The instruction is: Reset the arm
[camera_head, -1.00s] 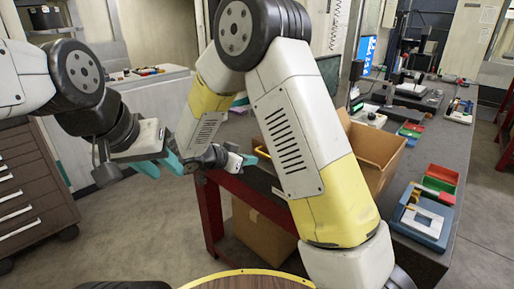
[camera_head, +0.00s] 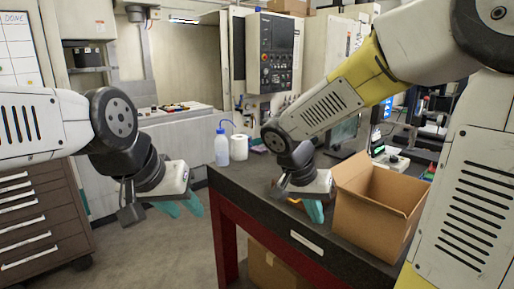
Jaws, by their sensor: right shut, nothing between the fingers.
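My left gripper (camera_head: 182,207) hangs over the open floor at the left, in front of the drawer cabinet. Its two teal fingers stand apart with nothing between them. My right gripper (camera_head: 315,210) points down over the dark workbench (camera_head: 240,183), just left of the open cardboard box (camera_head: 377,210). Its teal fingers are together and hold nothing. A small low item behind the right gripper is mostly hidden.
A white bottle (camera_head: 222,149) and a white roll (camera_head: 239,147) stand at the bench's back left corner. A brown drawer cabinet (camera_head: 40,225) stands at the left. Another cardboard box (camera_head: 278,270) is under the bench. Open floor lies left of the bench.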

